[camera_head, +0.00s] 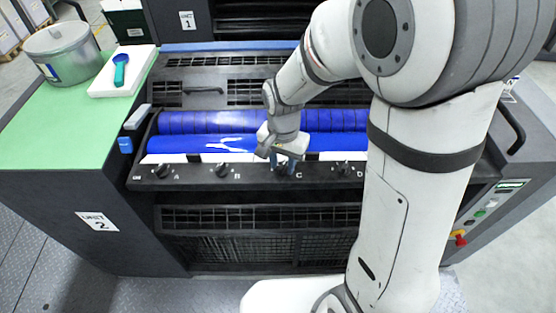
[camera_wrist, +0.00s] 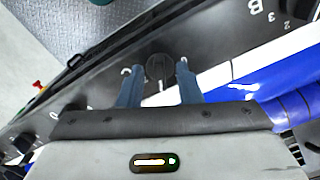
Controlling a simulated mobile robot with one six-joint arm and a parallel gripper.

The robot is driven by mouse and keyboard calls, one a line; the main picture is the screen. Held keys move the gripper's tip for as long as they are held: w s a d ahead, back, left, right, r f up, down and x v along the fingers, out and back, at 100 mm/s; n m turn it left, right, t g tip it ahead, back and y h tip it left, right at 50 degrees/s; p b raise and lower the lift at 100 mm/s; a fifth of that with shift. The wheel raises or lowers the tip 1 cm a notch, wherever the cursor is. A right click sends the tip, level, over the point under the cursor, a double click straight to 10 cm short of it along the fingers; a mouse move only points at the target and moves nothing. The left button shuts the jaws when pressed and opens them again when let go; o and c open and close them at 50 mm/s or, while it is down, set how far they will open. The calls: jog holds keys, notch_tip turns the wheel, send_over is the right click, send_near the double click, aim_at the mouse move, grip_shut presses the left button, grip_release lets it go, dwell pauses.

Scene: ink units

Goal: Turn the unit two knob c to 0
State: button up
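Unit two carries a "UNIT 2" sign (camera_head: 97,221) on its left side. Its black front panel holds a row of knobs labelled A to D. Knob c (camera_wrist: 158,68) is a dark round knob in the wrist view; in the head view it is largely hidden behind my gripper (camera_head: 287,163), beside the letter C. My gripper is open, with one blue-grey finger on each side of knob c, close to it. I cannot tell whether the fingers touch it. The knob's pointer direction and most of its scale are too dark to read.
Knob A (camera_head: 161,171), knob B (camera_head: 221,170) and knob D (camera_head: 344,169) stand along the same panel. Blue rollers (camera_head: 210,143) lie behind it. A metal tin (camera_head: 62,52) and a white tray (camera_head: 103,85) with a teal tool (camera_head: 120,70) sit on the green top.

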jog(key=shift+c, duration=0.3)
grip_shut()
jog(key=shift+a, duration=0.2)
jog(key=shift+d, duration=0.15)
jog(key=n+b, duration=0.1)
jog(key=n, duration=0.4)
jog(key=shift+d+b, duration=0.1)
jog(key=shift+b, duration=0.25)
jog(key=n+b, duration=0.1)
jog(key=n, duration=0.4)
jog(key=shift+w+d+r, duration=0.1)
jog(key=n+b, duration=0.1)
jog(key=n, duration=0.4)
jog(key=n+b, duration=0.1)
jog(key=n, duration=0.3)
jog(key=shift+w+d+n, duration=0.1)
jog(key=shift+n, duration=0.3)
